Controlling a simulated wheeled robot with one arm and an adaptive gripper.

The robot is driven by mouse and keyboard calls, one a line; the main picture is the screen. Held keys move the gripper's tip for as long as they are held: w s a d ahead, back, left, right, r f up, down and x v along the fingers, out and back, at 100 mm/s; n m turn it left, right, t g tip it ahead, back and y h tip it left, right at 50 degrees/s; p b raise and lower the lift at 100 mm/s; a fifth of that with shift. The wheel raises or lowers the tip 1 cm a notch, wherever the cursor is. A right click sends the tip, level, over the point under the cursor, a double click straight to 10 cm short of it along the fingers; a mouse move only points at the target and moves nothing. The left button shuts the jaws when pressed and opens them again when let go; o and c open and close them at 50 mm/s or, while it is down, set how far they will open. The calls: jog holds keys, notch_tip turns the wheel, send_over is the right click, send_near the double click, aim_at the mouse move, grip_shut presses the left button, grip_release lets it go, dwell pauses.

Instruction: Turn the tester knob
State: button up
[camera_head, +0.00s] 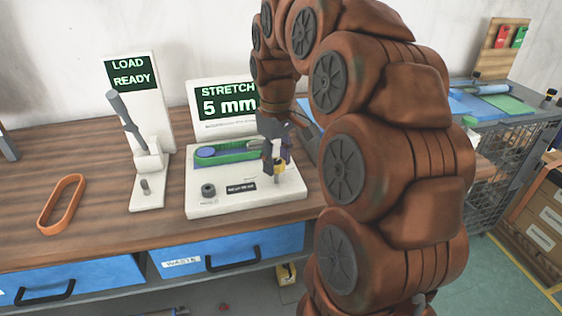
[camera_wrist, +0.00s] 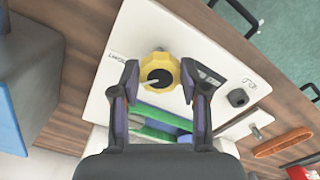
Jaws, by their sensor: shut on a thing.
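The white tester (camera_head: 240,205) stands on the wooden bench, its screen (camera_head: 227,104) reading "STRETCH 5 mm". Its yellow knob (camera_head: 279,167) is on the right of the top face, partly hidden by my gripper (camera_head: 273,160). In the wrist view the round yellow knob (camera_wrist: 160,66), with a dark centre and a pale pointer line, sits between the fingertips of my gripper (camera_wrist: 160,76). The gripper is shut on the knob, one finger on each side. A green band (camera_head: 222,155) lies on the tester beside the gripper.
A white load stand (camera_head: 147,195) with a grey lever and a "LOAD READY" screen stands left of the tester. An orange loop (camera_head: 62,204) lies at the bench's left. Blue drawers (camera_head: 200,255) are below. A side table with blue and green sheets (camera_head: 505,104) is at right.

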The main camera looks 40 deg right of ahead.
aim_at(277, 163)
jog(key=shift+m, duration=1.1)
jog(key=shift+r, duration=0.15)
jog(key=o, duration=1.1)
jog(key=shift+o, duration=0.2)
jog(key=shift+b, duration=0.3)
jog(key=shift+r, duration=3.7)
jog(key=shift+a, duration=0.1)
